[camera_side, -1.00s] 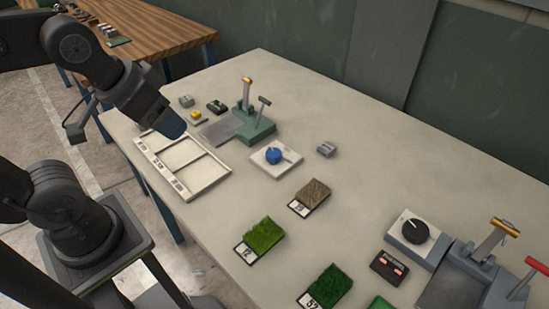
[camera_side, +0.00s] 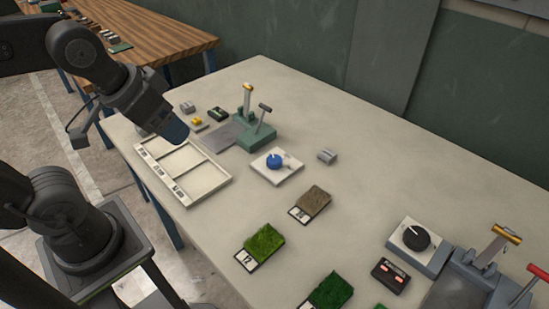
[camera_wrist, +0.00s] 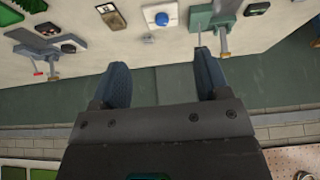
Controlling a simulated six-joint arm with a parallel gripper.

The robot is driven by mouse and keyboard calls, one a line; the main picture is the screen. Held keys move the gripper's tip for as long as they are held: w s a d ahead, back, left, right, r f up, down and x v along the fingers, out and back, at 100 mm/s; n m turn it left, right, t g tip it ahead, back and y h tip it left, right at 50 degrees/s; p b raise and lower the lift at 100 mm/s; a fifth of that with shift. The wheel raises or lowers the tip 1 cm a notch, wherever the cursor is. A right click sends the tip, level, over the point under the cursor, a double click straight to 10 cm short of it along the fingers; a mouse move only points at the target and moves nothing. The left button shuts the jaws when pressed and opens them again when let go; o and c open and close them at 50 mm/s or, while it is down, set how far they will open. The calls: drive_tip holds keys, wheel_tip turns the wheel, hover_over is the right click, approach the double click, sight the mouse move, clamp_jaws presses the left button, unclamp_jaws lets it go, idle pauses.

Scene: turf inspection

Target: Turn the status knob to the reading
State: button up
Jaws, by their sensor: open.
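A blue knob (camera_side: 274,162) with a pale pointer sits on a white plate (camera_side: 291,176) in the middle of the bench. It also shows at the top of the wrist view (camera_wrist: 162,18). A second, black knob (camera_side: 416,238) sits on a grey-white box at the right. A small black display (camera_side: 391,275) with red readouts stands just in front of that box; its figures are too small to read. My gripper (camera_side: 177,134) is above the bench, left of the blue knob and over the white tray's far end. In the wrist view its blue-grey fingers (camera_wrist: 162,75) are apart with nothing between them.
A white divided tray (camera_side: 205,184) lies at the left. A green stand with a lever (camera_side: 256,138) rises behind the blue knob. Turf samples (camera_side: 264,241) lie toward the front. A red-handled lever device (camera_side: 490,285) occupies the right corner.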

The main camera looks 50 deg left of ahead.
drive_tip(key=w+n+g, duration=0.1)
drive_tip(key=w+n, duration=0.1)
drive_tip(key=w, duration=0.4)
drive_tip(key=n+g, duration=0.5)
hover_over(274, 159)
wheel_tip(274, 159, down, 9)
drive_tip(key=shift+n, duration=0.3)
wheel_tip(274, 159, down, 14)
drive_tip(key=shift+f, duration=0.1)
drive_tip(key=shift+c, duration=0.4)
drive_tip(key=c, duration=0.8)
drive_tip(key=shift+c, duration=0.2)
